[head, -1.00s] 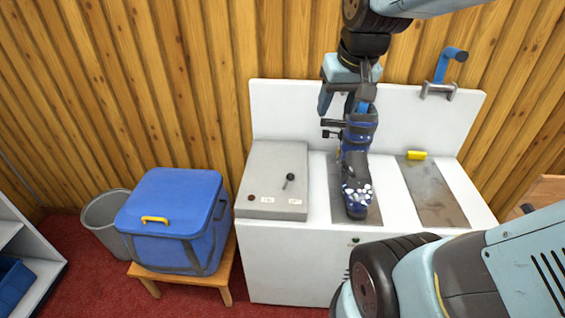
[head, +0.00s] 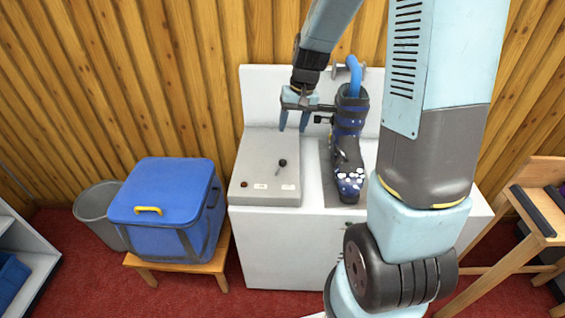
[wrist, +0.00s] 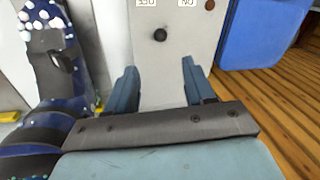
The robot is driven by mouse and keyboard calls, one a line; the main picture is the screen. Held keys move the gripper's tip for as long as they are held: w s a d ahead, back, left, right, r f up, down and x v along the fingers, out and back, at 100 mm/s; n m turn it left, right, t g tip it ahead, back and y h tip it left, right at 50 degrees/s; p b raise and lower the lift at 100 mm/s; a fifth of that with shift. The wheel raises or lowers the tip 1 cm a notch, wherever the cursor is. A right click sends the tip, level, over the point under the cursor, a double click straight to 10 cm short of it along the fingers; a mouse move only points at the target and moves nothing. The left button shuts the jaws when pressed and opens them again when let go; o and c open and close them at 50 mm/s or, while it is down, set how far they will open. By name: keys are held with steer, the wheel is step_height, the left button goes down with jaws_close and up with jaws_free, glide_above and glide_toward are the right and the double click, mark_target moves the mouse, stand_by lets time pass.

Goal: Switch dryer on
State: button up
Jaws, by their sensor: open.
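The dryer is a grey control box (head: 264,187) at the left of the white bench. It has a black-knobbed lever (head: 282,163) on top, above the right label, and a small dark red button or lamp (head: 243,184) beside the left label. In the wrist view the lever knob (wrist: 160,34) is beyond my fingertips, near the left of two upside-down labels, which seem to read OFF and ON. My gripper (head: 293,126) is open and empty above the back of the box, fingers pointing down. It also shows in the wrist view (wrist: 160,80).
A blue-black ski boot (head: 348,155) stands upright right of the box, close to my gripper. A bent blue tube (head: 354,75) shows at its top. A blue cooler (head: 165,195) on a stool stands left. My arm hides the bench's right part.

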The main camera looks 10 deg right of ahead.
mark_target(283, 161)
steer(key=a+f, duration=0.1)
steer(key=f, duration=0.4)
steer(key=a+f, duration=0.1)
steer(key=f, duration=0.4)
steer(key=w+f, duration=0.1)
steer(key=f, duration=0.4)
steer(key=shift+a+f, duration=0.25)
steer(key=shift+a, duration=0.15)
jaws_close()
